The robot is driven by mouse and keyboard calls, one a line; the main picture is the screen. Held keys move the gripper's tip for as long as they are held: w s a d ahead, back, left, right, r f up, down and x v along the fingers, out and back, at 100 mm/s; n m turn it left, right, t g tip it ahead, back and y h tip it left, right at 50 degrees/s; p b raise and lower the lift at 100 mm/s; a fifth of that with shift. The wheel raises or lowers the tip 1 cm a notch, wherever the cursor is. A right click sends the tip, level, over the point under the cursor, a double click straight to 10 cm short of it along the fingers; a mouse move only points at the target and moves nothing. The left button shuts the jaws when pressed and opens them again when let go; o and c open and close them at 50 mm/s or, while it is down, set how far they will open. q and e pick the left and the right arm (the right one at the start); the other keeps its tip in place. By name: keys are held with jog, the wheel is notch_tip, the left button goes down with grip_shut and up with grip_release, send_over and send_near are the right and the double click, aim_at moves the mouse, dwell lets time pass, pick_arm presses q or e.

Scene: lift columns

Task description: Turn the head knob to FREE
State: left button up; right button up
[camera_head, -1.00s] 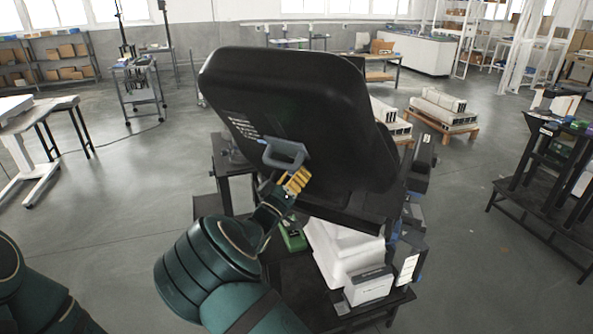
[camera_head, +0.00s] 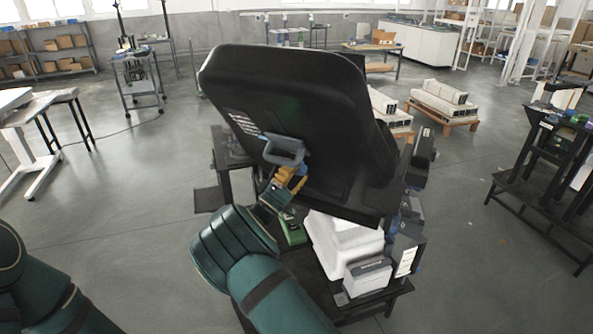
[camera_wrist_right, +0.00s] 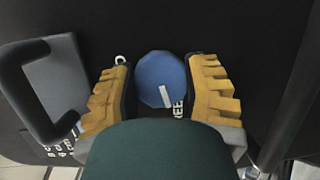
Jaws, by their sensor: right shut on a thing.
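The blue head knob (camera_wrist_right: 161,79) sits on a dark panel (camera_wrist_right: 215,25) in the right wrist view. Its white pointer line slants down and slightly right, beside partly hidden letters ending in "EE" (camera_wrist_right: 179,108). A white mark (camera_wrist_right: 120,60) is at the knob's upper left, partly covered by a finger. My right gripper (camera_wrist_right: 161,90) has its yellow fingers on both sides of the knob and is shut on it. In the head view my right gripper (camera_head: 287,184) is at the panel's underside, below a grey handle (camera_head: 284,150). My left arm shows at lower left, its gripper out of frame.
The grey handle (camera_wrist_right: 45,88) stands close to the left finger in the wrist view. A dark bench (camera_head: 545,180) stands at right. Open floor lies left.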

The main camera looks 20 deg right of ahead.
jog(key=shift+r+n, duration=0.1)
jog(key=shift+n, duration=0.4)
jog(key=shift+h, duration=0.3)
jog(key=o, duration=1.2)
jog(key=v, duration=1.2)
